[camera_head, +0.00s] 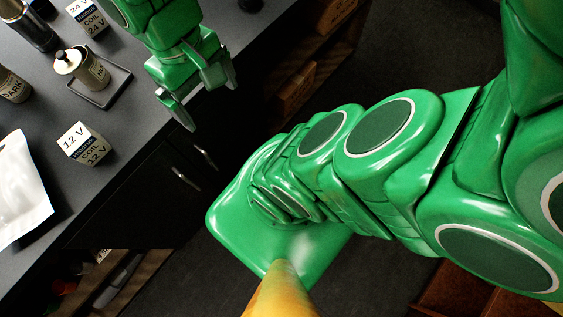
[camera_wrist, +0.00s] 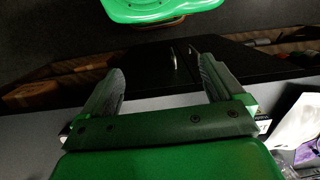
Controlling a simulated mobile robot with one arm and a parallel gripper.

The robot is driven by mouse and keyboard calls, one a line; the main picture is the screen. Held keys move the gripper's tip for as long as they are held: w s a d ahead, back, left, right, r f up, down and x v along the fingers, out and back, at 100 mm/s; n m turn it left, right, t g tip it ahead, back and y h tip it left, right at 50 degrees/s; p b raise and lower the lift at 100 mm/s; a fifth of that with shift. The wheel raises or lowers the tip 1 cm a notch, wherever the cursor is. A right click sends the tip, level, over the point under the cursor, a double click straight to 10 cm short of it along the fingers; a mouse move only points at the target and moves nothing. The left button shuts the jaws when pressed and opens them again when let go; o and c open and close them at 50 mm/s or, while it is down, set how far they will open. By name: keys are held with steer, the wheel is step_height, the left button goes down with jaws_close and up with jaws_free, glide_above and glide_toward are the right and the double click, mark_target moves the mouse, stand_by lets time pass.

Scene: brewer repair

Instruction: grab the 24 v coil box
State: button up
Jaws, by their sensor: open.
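The 24 V coil box (camera_head: 87,16), a white box with dark lettering, stands on the dark counter at the top left of the head view. The top picture edge cuts it off slightly. My gripper (camera_head: 208,106) is open and empty, to the right of the box and apart from it, over the counter's front edge. In the wrist view the two fingers of my gripper (camera_wrist: 164,88) are spread with nothing between them. Small pale bits show beside the fingers there; I cannot tell what they are.
A similar 12 V coil box (camera_head: 86,145) stands nearer on the counter (camera_head: 130,120). A metal canister (camera_head: 93,72) stands on a small dark tray (camera_head: 122,80) between the boxes.

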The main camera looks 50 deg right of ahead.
steer(key=shift+o, duration=0.3)
steer(key=shift+d, duration=0.65)
step_height(320, 180, up, 5)
steer(key=t, duration=1.4)
glide_above(80, 9)
steer(key=s, duration=0.4)
steer(key=f, duration=1.2)
steer(key=shift+w+d+f, duration=0.2)
steer(key=shift+w+f, duration=0.05)
steer(key=shift+f, duration=0.15)
steer(key=shift+x, duration=3.7)
steer(key=shift+d+f, duration=0.1)
steer(key=shift+d, duration=0.05)
